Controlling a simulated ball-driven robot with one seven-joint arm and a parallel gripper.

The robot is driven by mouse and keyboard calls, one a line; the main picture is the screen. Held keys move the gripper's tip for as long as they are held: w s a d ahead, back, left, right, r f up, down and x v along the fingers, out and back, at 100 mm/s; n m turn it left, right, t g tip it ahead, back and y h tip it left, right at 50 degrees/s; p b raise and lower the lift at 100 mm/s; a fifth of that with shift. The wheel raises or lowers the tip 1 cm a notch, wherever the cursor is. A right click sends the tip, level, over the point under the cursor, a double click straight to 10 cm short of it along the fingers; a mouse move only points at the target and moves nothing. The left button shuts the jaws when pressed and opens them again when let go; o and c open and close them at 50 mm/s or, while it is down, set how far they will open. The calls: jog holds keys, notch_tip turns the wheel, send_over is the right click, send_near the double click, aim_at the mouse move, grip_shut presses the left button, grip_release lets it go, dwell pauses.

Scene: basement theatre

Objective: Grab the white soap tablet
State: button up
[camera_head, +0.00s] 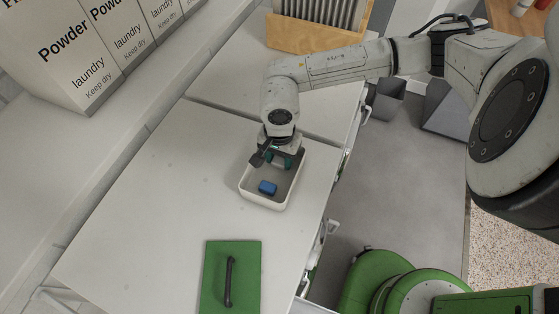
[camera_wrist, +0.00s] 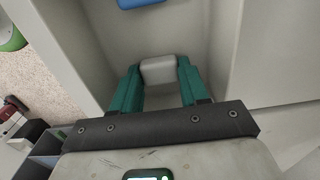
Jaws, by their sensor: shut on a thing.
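The white soap tablet (camera_wrist: 159,70) is a small pale rounded block between the green fingertips of my gripper (camera_wrist: 156,80) in the wrist view. My gripper is shut on it inside the white tray. In the head view my gripper (camera_head: 279,160) reaches down into the far part of the tray (camera_head: 262,202); the soap is hidden there by the gripper. A blue tablet (camera_head: 267,187) lies in the near part of the same tray. The blue tablet also shows at the top edge of the wrist view (camera_wrist: 138,3).
The tray stands on a white cabinet top (camera_head: 150,190). A green panel with a dark handle (camera_head: 217,275) lies at the front. Laundry powder boxes (camera_head: 75,60) stand at the back left. A wooden rack (camera_head: 300,36) stands beyond my arm. The cabinet top left of the tray is clear.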

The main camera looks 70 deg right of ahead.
jog(key=shift+c, duration=1.4)
jog(key=shift+r, duration=0.15)
